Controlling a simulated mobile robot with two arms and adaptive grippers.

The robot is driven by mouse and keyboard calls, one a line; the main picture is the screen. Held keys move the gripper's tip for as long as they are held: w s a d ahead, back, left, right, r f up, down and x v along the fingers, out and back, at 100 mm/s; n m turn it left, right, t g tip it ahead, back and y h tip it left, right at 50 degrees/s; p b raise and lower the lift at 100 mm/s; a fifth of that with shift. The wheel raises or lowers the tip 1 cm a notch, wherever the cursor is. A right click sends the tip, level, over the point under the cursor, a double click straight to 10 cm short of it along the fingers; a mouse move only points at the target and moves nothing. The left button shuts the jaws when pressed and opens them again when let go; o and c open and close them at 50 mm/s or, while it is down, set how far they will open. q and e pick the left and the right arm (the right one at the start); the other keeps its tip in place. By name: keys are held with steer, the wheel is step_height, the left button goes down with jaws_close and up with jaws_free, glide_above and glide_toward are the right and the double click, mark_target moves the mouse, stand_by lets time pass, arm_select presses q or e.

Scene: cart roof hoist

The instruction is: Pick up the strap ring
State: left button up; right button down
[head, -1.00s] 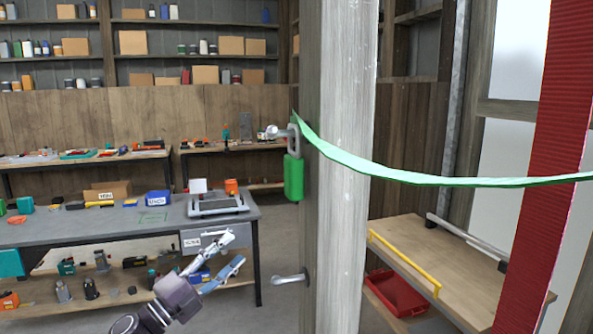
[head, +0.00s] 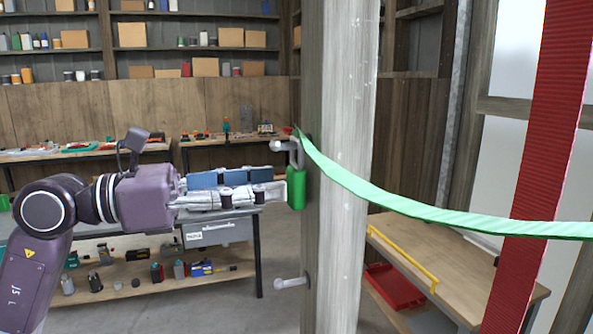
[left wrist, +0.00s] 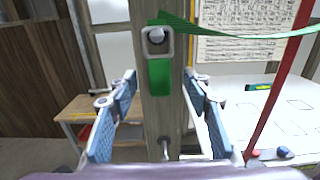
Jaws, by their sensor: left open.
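The strap ring is a grey metal ring (head: 297,155) with a green tab (head: 297,189) below it. It hangs on an upper peg on the side of a wooden post, and the green strap (head: 400,205) runs from it to the right. In the left wrist view the ring (left wrist: 167,42) and green tab (left wrist: 159,77) are near the centre. My left gripper (head: 283,188) is open, level with the tab in the head view. In the left wrist view its blue-padded fingers (left wrist: 159,78) stand apart on either side of the tab, with no contact visible. My right gripper is not in view.
The wooden post (head: 343,120) stands just beyond the fingertips. A lower peg (head: 292,282) sticks out below the ring. A red strap (head: 530,170) hangs at the right. A workbench (head: 225,215) lies behind my left arm, and a low wooden table (head: 450,265) stands right of the post.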

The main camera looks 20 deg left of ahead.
mark_target(288, 180)
arm_select(q)
steer(key=shift+p+x, duration=0.65)
steer(key=shift+x, duration=0.5)
steer(key=shift+w+d+f, duration=0.1)
steer(key=shift+w+d, duration=0.2)
steer(key=shift+d, duration=0.1)
steer(key=shift+a, duration=0.1)
jaws_close()
